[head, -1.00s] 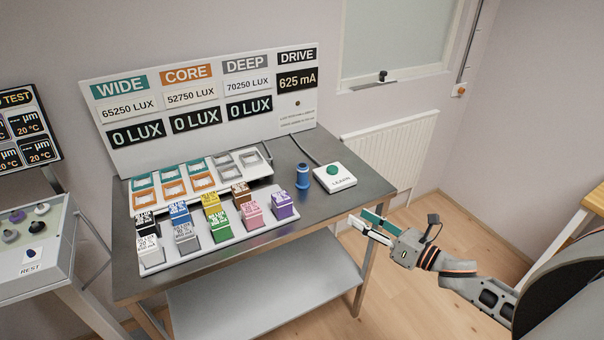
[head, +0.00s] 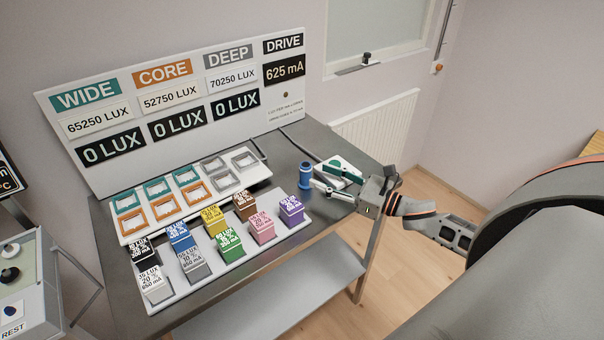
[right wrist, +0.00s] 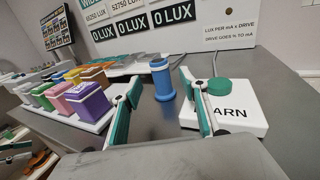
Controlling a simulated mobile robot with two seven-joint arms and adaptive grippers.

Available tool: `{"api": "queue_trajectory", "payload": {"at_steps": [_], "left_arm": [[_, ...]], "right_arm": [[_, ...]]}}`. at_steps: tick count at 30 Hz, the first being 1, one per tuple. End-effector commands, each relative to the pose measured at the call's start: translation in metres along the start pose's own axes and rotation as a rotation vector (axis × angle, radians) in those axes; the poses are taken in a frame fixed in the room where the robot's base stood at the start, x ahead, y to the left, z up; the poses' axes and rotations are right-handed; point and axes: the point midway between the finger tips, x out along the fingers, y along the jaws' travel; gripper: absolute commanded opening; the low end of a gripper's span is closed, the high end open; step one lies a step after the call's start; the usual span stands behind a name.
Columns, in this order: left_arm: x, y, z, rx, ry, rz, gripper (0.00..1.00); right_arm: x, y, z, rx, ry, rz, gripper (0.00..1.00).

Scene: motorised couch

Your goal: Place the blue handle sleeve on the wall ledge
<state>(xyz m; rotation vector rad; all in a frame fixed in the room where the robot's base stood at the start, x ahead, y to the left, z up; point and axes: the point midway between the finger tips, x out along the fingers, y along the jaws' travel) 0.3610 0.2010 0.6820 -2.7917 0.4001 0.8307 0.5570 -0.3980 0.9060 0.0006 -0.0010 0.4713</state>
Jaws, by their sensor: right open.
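The blue handle sleeve (head: 305,176) is a small blue cylinder standing upright on the grey metal table, left of the white button box. In the right wrist view the sleeve (right wrist: 162,82) stands between and just beyond the fingertips. My right gripper (head: 322,175) is open and empty, reaching in from the right with its teal-padded fingers pointing at the sleeve; contact cannot be told. A narrow ledge (head: 350,71) with a small dark knob-like item on it juts from the wall under the window.
The white box with a green button (head: 335,168) is partly behind my right fingers; it also shows close by in the right wrist view (right wrist: 235,112). A tray (head: 268,238) of several coloured blocks is left of the sleeve. A lux display board (head: 190,90) stands behind.

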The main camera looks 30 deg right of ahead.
Motion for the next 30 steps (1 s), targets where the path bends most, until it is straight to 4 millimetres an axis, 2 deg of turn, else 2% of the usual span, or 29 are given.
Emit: {"api": "queue_trajectory", "payload": {"at_steps": [8, 16, 21, 27, 28, 30], "left_arm": [[-0.002, 0.000, -0.002, -0.001, -0.002, 0.000, 0.43], [-0.004, -0.003, -0.010, 0.000, 0.004, -0.003, 0.43], [-0.004, -0.004, -0.013, 0.000, 0.009, -0.004, 0.43], [-0.004, -0.004, -0.013, 0.001, 0.009, -0.004, 0.43], [-0.004, -0.004, -0.013, 0.001, 0.009, -0.004, 0.43], [-0.004, -0.004, -0.013, 0.001, 0.009, -0.004, 0.43]], "right_arm": [[0.024, -0.001, 0.002, -0.002, -0.002, -0.001, 0.43], [0.056, -0.001, 0.002, -0.001, -0.001, -0.001, 0.43], [0.064, 0.000, 0.001, 0.000, 0.000, -0.001, 0.43], [0.064, 0.000, 0.000, 0.000, 0.001, -0.001, 0.43], [0.064, 0.000, 0.000, 0.000, 0.001, -0.001, 0.38], [0.063, 0.000, 0.000, 0.000, 0.001, -0.001, 0.20]]}}
